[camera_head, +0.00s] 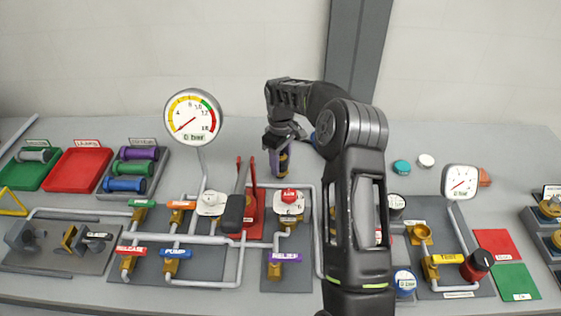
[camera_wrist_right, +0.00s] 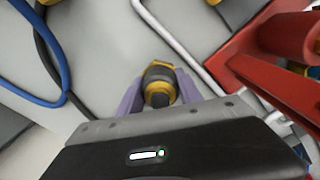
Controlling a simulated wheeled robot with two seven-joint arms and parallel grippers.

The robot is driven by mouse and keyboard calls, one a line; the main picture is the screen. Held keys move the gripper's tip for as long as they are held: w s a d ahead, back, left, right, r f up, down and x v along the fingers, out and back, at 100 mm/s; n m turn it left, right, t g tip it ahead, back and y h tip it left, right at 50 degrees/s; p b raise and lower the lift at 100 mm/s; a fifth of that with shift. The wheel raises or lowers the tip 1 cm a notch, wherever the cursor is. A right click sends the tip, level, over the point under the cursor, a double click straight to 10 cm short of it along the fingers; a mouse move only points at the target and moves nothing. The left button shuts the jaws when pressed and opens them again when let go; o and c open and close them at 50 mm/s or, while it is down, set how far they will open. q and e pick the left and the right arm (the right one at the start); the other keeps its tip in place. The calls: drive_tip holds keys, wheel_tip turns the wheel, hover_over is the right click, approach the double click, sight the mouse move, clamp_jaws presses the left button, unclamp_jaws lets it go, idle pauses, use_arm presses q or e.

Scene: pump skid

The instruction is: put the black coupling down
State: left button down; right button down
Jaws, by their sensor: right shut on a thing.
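My right gripper (camera_head: 279,163) points down behind the pump skid, with its purple fingers closed around the black coupling (camera_head: 284,160). In the right wrist view the coupling (camera_wrist_right: 159,84) shows a black body with yellow bands, held between the two fingers (camera_wrist_right: 160,90). The fingers hide its sides. I cannot tell whether its lower end touches the bench. My left gripper is not in view.
The red-framed hand pump (camera_head: 250,205) stands close by the right gripper. Pipes and valves fill the front. A large gauge (camera_head: 194,116) and trays, including a red tray (camera_head: 77,175), are at left. A blue hose (camera_wrist_right: 62,62) and black hose (camera_wrist_right: 46,35) lie nearby.

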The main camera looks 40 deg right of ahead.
drive_tip(key=c, duration=0.8)
unclamp_jaws()
drive_tip(key=shift+f, duration=0.1)
drive_tip(key=shift+r, duration=0.45)
wheel_tip(320, 180, up, 8)
drive_tip(key=shift+f+b, duration=0.2)
drive_tip(key=shift+b, duration=0.35)
drive_tip(key=shift+r+p, duration=0.8)
drive_tip(key=shift+r, duration=1.15)
